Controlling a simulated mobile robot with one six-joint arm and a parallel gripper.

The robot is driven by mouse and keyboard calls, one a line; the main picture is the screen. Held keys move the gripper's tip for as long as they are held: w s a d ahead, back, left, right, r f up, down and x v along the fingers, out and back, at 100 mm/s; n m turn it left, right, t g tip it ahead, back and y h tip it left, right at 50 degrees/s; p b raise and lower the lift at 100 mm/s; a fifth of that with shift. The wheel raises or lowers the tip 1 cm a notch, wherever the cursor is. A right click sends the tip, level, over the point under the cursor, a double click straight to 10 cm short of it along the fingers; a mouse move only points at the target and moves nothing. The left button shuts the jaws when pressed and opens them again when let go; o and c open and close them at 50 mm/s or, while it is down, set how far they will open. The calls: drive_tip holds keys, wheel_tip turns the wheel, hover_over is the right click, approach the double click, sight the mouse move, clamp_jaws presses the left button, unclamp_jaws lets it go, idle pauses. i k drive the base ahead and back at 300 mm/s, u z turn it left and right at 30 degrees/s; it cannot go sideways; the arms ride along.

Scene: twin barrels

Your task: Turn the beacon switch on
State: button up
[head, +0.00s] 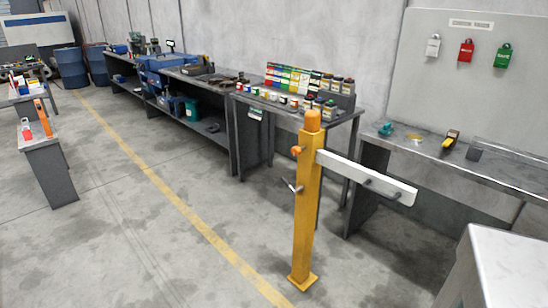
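A yellow post (305,215) stands upright on the floor, right of the picture's middle. An orange beacon (313,121) caps its top, and I cannot tell whether it is lit. A small orange knob (296,151) sticks out on the post's left side near the top. Below it, a thin grey lever (291,186) sticks out to the left. No label shows which of these is the beacon switch. My gripper is not in view.
A long workbench row (200,77) lines the back wall. A steel bench (465,158) stands behind the bar at right. A pale metal-topped block (510,262) fills the lower right corner. A small stand (52,170) is at left. Floor left of the post is clear.

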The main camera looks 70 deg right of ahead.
sight(296, 151)
drive_tip(key=u, duration=0.4)
drive_tip(key=k, duration=1.5)
drive_tip(key=z, duration=0.65)
drive_tip(key=i, duration=1)
drive_tip(key=u, duration=0.15)
